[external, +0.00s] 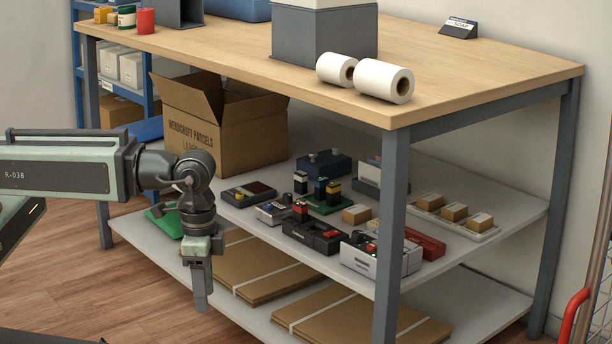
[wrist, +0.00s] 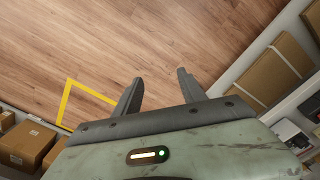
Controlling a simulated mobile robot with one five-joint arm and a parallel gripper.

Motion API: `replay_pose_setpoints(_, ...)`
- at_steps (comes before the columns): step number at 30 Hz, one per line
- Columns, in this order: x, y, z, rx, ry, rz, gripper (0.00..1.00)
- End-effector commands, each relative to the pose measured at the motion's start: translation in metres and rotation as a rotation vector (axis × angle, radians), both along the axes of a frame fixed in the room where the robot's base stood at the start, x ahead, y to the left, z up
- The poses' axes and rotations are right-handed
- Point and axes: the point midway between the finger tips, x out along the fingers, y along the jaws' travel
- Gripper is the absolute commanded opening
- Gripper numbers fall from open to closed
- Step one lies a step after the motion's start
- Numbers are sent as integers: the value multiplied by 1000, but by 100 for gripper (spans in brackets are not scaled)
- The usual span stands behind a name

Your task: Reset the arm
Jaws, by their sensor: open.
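My gripper (external: 201,278) hangs pointing down at the end of my arm, in front of the counter's lower shelves in the external view. In the wrist view my gripper (wrist: 159,88) has its two dark fingers spread apart, with only wooden floor between and beyond them. Nothing is held. My arm reaches in from the left, with its wrist bent downward close to the front edge of the middle shelf.
The counter (external: 480,75) has a metal leg (external: 390,230) at its near corner. The middle shelf (external: 440,262) bears several small devices and an open carton (external: 240,135). Flat cardboard (external: 350,318) lies below. A red-handled cart (external: 572,318) stands right. Floor (external: 60,275) is clear.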

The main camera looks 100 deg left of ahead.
Motion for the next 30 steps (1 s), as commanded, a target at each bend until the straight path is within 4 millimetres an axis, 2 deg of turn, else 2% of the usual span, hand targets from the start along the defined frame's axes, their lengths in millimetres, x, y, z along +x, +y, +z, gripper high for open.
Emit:
replay_pose_setpoints(3, 3, 1, 43, 2, 5, -36, 48)
replay_pose_setpoints(8, 3, 2, 92, 3, 3, -33, 48)
replay_pose_setpoints(11, 4, 2, 129, 3, 3, -32, 48)
replay_pose_setpoints(18, 4, 3, 239, 3, 2, -30, 48)
replay_pose_setpoints(21, 4, 3, 270, 3, 2, -29, 48)
replay_pose_setpoints(25, 4, 3, 290, 4, 2, -29, 48)
replay_pose_setpoints(30, 4, 3, 290, 4, 2, -29, 48)
